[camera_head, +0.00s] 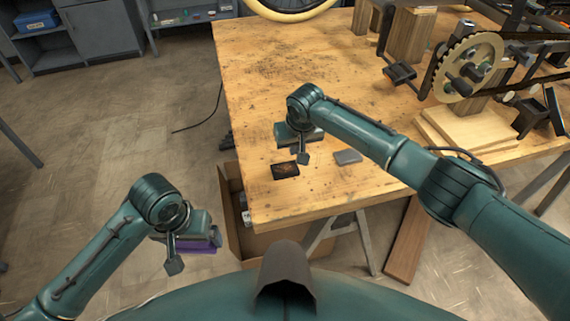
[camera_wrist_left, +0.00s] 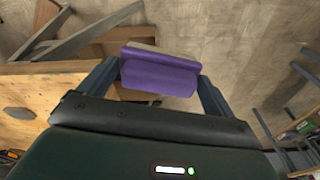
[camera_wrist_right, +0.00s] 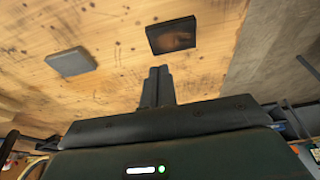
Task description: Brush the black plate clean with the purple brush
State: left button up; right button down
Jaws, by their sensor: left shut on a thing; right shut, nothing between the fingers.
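The black plate (camera_head: 285,170) lies on the wooden table near its left front edge. A brownish-orange smudge shows on its face, also in the right wrist view (camera_wrist_right: 171,36). My left gripper (camera_wrist_left: 160,80) is shut on the purple brush (camera_wrist_left: 158,74) and holds it in the air left of the table, over the floor. In the head view only part of the purple brush (camera_head: 200,247) shows beneath the gripper. My right gripper (camera_wrist_right: 157,72) is shut and empty, above the table close to the black plate.
A grey block (camera_head: 348,157) lies on the table right of the plate. The trike frame (camera_head: 480,60) stands on wooden blocks at the back right. A cardboard box (camera_head: 236,222) stands on the floor beside the table's left front edge. The table (camera_head: 270,70) is clear behind the plate.

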pick_arm(q)
jog(key=shift+r, duration=0.15)
pick_arm(e)
jog(key=shift+r, duration=0.1)
